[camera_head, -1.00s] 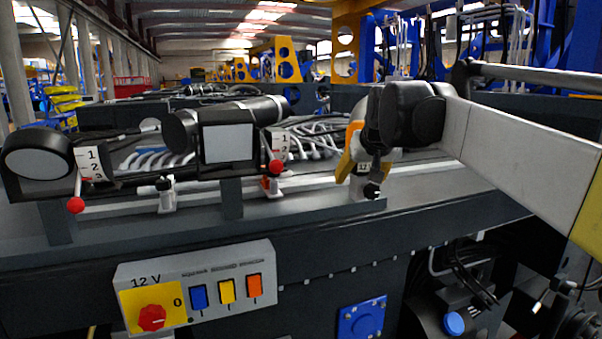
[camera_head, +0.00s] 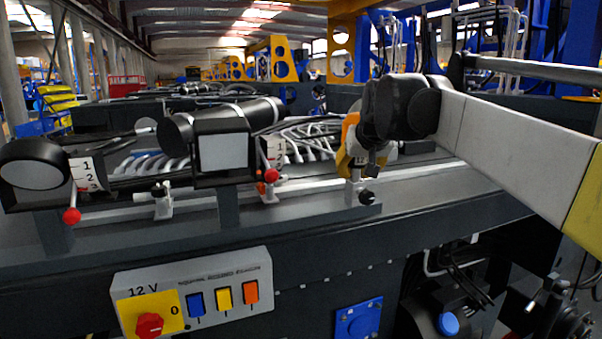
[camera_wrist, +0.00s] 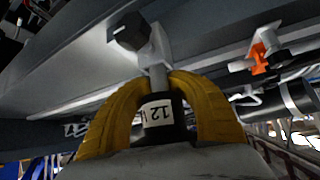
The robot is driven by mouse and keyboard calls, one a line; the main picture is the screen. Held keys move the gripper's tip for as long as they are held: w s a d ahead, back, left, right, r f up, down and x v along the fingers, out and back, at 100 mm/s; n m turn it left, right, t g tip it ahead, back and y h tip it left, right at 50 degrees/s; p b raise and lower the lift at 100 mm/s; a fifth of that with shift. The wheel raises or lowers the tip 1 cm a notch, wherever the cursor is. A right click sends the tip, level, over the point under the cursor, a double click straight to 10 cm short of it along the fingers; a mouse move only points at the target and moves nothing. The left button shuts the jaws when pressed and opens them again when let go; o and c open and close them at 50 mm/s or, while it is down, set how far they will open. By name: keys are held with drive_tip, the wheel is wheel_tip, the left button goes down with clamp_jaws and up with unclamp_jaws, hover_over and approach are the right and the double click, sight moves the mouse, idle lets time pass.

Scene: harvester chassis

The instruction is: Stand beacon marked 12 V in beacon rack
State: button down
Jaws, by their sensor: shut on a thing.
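My gripper (camera_head: 350,160), with yellow-orange fingers, is shut on the beacon marked 12 V. In the wrist view the beacon (camera_wrist: 163,115) is a dark cylinder with a white label reading "12", between both fingers. Its end meets a grey post on a pale clamp with a black knob (camera_wrist: 128,32); I cannot tell how far they engage. In the head view this clamp (camera_head: 354,190) stands on the rail just below my gripper, and the beacon is mostly hidden by the gripper. I cannot tell which part is the beacon rack.
Similar clamps stand along the rail, one at left (camera_head: 163,203) and one with orange (camera_head: 268,192). Lamps (camera_head: 222,152) and red-tipped levers (camera_head: 271,175) stand left of my gripper. A 12 V switch panel (camera_head: 195,295) is on the chassis front. Cables lie behind.

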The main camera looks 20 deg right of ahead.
drive_tip(key=shift+r, duration=0.35)
drive_tip(key=shift+s+r+p, duration=0.2)
drive_tip(key=shift+r+p, duration=0.6)
drive_tip(key=shift+r, duration=0.15)
drive_tip(key=shift+w+r+p, duration=0.15)
drive_tip(key=shift+r+p, duration=0.35)
drive_tip(key=shift+r, duration=0.1)
drive_tip(key=shift+r+p, duration=0.65)
drive_tip(key=shift+r, duration=0.25)
drive_tip(key=shift+a, duration=0.1)
